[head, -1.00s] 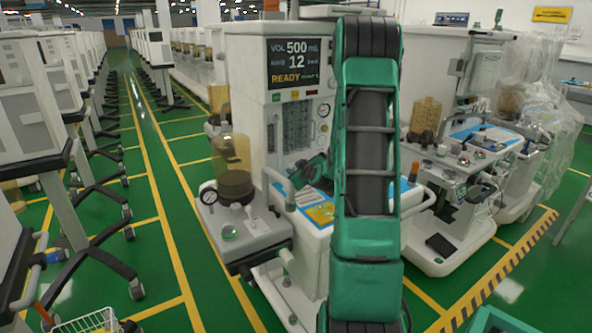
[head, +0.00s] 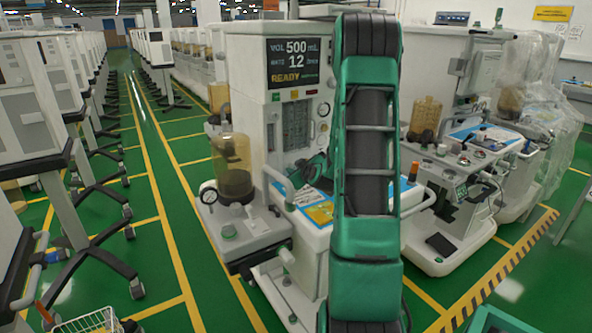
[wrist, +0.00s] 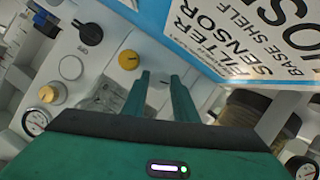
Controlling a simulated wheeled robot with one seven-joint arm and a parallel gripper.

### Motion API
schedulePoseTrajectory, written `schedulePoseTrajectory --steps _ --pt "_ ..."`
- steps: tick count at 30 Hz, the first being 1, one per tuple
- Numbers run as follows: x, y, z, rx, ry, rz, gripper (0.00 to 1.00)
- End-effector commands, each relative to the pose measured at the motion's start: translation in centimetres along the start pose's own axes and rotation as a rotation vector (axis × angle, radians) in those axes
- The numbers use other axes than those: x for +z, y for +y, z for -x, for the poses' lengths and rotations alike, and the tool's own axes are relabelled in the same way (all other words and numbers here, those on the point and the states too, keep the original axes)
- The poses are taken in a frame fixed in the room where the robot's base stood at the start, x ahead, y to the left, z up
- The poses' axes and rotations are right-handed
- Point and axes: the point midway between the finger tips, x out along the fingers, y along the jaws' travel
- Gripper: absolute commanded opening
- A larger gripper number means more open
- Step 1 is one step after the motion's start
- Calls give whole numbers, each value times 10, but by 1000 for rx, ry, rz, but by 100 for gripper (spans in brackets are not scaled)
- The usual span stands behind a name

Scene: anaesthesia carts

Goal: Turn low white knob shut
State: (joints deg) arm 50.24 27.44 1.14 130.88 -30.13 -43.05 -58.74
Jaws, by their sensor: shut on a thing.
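In the wrist view, my gripper (wrist: 163,84) has its two green fingers close together at the machine's pale front panel. They are shut on a pale knob (wrist: 164,77), taken to be the low white knob. Only a small part of it shows between the fingertips, with a dark mark on it, so its turn angle is hard to read. In the head view, the anaesthesia machine (head: 250,110) stands in front of me. My arm covers part of its front, and the knob cannot be made out there.
In the wrist view, a yellow knob (wrist: 128,60), a grey-white knob (wrist: 71,67) and a black knob (wrist: 91,34) sit left of the fingers. A gauge (wrist: 35,121) is at the lower left.

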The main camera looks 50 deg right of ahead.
Motion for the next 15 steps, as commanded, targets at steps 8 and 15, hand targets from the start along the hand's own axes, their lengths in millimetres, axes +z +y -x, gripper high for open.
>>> schedulePoseTrajectory --steps 8,15 --pt "-6 1 0 2 12 -2 33" --pt "-3 1 0 1 6 -1 34"
